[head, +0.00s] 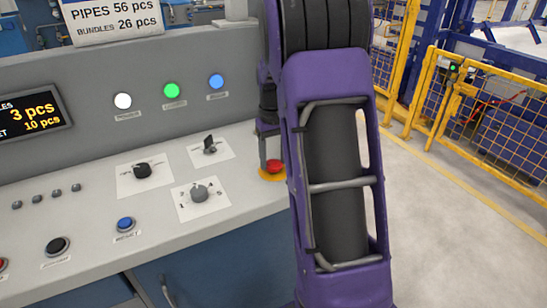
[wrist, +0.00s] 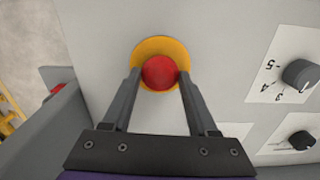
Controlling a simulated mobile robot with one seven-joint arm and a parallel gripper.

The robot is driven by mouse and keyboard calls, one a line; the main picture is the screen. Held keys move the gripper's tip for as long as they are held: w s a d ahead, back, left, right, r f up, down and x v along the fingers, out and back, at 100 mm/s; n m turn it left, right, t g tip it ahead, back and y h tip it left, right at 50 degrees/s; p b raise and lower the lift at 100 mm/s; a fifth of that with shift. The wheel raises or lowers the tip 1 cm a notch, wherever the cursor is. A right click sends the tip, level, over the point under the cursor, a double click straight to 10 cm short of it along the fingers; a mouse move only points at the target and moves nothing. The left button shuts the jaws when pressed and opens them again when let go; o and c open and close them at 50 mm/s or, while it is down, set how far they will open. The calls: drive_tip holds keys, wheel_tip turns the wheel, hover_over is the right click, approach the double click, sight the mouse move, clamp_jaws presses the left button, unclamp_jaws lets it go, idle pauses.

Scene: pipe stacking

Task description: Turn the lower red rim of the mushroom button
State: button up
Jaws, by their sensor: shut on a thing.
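The red mushroom button (wrist: 160,72) sits on a round yellow plate (wrist: 152,46) on the grey console. It also shows in the head view (head: 274,165), partly hidden behind my purple arm. My gripper (wrist: 159,80) is over the button, with one dark finger on each side of it. The fingers are shut on the button's red edge. The lower rim cannot be told apart from the red top in these views.
A grey rotary knob (head: 199,193), two black selector knobs (head: 142,170) (head: 209,146) and a blue push button (head: 125,223) stand on the console left of my arm. Yellow fencing (head: 475,105) stands at the right, beyond open floor.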

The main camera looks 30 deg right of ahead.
drive_tip(key=shift+m, duration=0.3)
drive_tip(key=m+p, duration=0.2)
drive_tip(key=m, duration=0.1)
drive_tip(key=shift+r, duration=0.15)
drive_tip(key=shift+m+p, duration=0.55)
drive_tip(key=shift+m, duration=0.95)
drive_tip(key=shift+f, duration=0.2)
drive_tip(key=o, duration=1.4)
drive_tip(key=shift+c, duration=0.2)
drive_tip(key=shift+r, duration=0.15)
wheel_tip(320, 180, up, 17)
drive_tip(key=p, duration=0.2)
